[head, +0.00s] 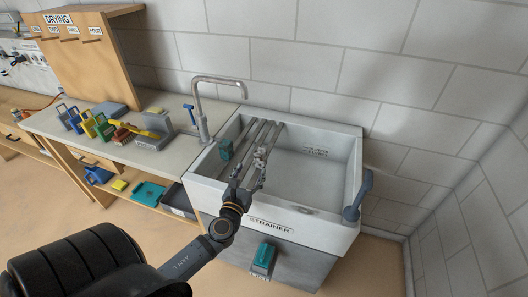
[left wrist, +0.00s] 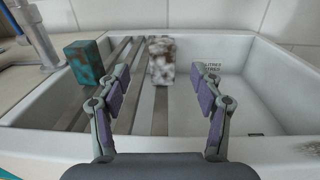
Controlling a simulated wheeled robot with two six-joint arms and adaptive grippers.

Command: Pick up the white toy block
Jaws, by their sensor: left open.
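The white toy block (left wrist: 161,60), mottled with grey-brown, stands on the grey bars across the sink in the left wrist view. My left gripper (head: 256,172) is over the front of the sink. In the left wrist view its two fingers (left wrist: 159,78) are spread apart, with the block beyond and between the fingertips. Nothing is held. My right gripper is not in view.
A teal mottled block (left wrist: 85,62) is on the left of the bars, also visible in the head view (head: 226,149). The tap (head: 205,85) rises at the sink's left. The basin's right side (head: 315,180) is open. Several coloured items crowd the counter (head: 60,122).

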